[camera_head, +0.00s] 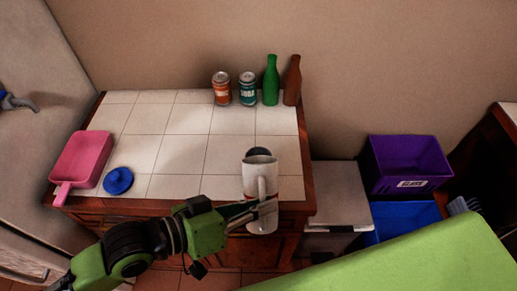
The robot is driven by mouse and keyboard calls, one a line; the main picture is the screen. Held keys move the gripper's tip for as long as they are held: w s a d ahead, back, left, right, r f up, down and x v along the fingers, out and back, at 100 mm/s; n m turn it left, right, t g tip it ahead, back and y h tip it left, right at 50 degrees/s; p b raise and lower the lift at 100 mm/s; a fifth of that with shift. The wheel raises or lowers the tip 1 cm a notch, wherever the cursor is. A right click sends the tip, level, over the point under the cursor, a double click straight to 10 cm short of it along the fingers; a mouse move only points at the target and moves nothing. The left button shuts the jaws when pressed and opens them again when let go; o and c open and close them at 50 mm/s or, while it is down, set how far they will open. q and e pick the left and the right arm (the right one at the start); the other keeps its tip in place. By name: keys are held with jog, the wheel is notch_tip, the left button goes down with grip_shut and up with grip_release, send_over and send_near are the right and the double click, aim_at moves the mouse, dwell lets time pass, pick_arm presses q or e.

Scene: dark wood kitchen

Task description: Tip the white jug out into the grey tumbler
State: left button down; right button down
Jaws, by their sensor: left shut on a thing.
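The white jug (251,182) is at the front edge of the tiled counter, with its handle towards me. My left gripper (264,208) is shut on the jug, near its handle. I cannot tell from this view how far the jug is tilted. A dark grey round shape, which looks like the grey tumbler (259,152), shows just behind the jug's top. The jug hides most of it, and I cannot see its inside or any contents. My right gripper is not in view.
An orange can (221,89), a teal can (248,89), a green bottle (271,82) and a brown bottle (292,82) stand at the back. A pink pan-like dish (84,157) and a blue lid (118,180) lie left. Purple (405,165) and blue (400,220) bins stand right. The counter's middle is clear.

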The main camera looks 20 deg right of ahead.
aim_at(262, 188)
pick_arm(q)
jog(key=shift+n+g+y, duration=0.5)
jog(key=shift+n+g, duration=0.3)
jog(key=shift+n, duration=0.1)
jog(key=r+p, duration=0.2)
jog(key=w+r+p, duration=0.1)
jog(key=r+p, duration=0.1)
jog(key=shift+w+d+r, duration=0.1)
jog(key=shift+w+d, duration=0.1)
jog(key=shift+w+r+n+g+p, duration=0.4)
jog(key=shift+r+g+p, duration=0.1)
jog(key=shift+r+p, duration=0.15)
jog(key=shift+w+d+r+n+g+y+p, duration=0.15)
jog(key=shift+w+r+n+g+y+p, duration=0.15)
jog(key=shift+w+r+n+g+p, duration=0.25)
jog(key=shift+w+d+r+n+g+p, duration=0.25)
jog(key=shift+w+r+p, duration=0.35)
jog(key=shift+p, duration=0.25)
jog(key=shift+w+r+p, duration=0.15)
jog(key=shift+w+p, duration=0.35)
jog(key=shift+w, duration=0.05)
jog(key=shift+w+d+r+n+g+y+p, duration=0.15)
jog(key=shift+w+r+n+g+p, duration=0.25)
jog(key=shift+p, duration=0.35)
jog(key=shift+w+d+r+n+g+y+p, duration=0.1)
jog(key=shift+w+r+n+g+y+p, duration=0.1)
jog(key=shift+w+r+g+p, duration=0.4)
jog(key=shift+w+f, duration=0.1)
jog(key=shift+f, duration=0.25)
